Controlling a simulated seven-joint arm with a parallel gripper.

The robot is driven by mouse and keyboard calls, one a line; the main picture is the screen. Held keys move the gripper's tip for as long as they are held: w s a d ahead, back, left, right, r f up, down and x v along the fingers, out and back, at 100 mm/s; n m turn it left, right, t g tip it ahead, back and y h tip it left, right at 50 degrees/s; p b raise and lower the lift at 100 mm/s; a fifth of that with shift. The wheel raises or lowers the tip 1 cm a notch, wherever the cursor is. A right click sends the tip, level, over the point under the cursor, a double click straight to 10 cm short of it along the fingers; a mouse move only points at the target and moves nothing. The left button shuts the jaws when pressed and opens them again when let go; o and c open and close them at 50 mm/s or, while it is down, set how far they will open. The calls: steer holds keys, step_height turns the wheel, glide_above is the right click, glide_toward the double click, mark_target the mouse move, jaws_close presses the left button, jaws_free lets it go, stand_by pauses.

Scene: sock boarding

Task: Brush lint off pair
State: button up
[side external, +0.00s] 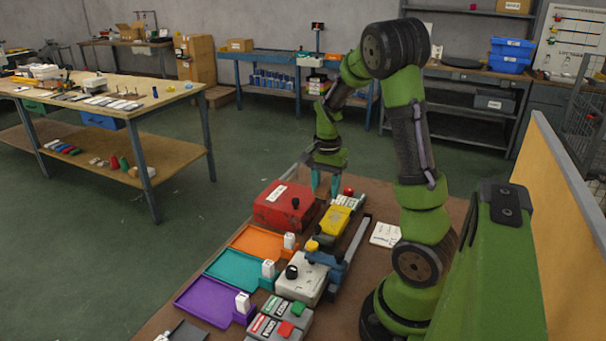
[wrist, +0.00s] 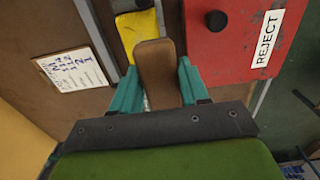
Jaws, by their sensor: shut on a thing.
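My gripper (side external: 325,184) has teal fingers and points down behind the red box in the side view. In the wrist view my gripper (wrist: 159,72) is shut on a brown, round-ended block (wrist: 156,58), which looks like a brush back or handle. Its underside is hidden, so I cannot see bristles. No pair of socks can be made out in either view.
A red box (side external: 277,211) marked REJECT (wrist: 228,52) stands close to my gripper. A yellow item (side external: 335,218) lies beside it. Orange (side external: 237,243), teal (side external: 222,276) and purple (side external: 191,300) trays line the bench's left side. A grey machine (side external: 303,284) and a note card (side external: 385,235) lie nearer.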

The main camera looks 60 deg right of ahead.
glide_above(326, 214)
steer(key=a, duration=0.1)
steer(key=shift+a+f, duration=0.1)
steer(key=shift+f, duration=2.3)
steer(key=shift+s+f, duration=0.55)
steer(key=shift+f, duration=0.3)
steer(key=shift+c, duration=0.4)
steer(key=shift+s, duration=1.5)
steer(key=w, duration=0.4)
steer(key=shift+w, duration=0.1)
steer(key=shift+d, duration=0.6)
steer(key=shift+s, duration=2.05)
steer(key=shift+w, duration=2)
step_height(326, 214, up, 2)
steer(key=shift+w+r, duration=0.1)
steer(key=shift+r, duration=3)
steer(key=shift+a, duration=0.15)
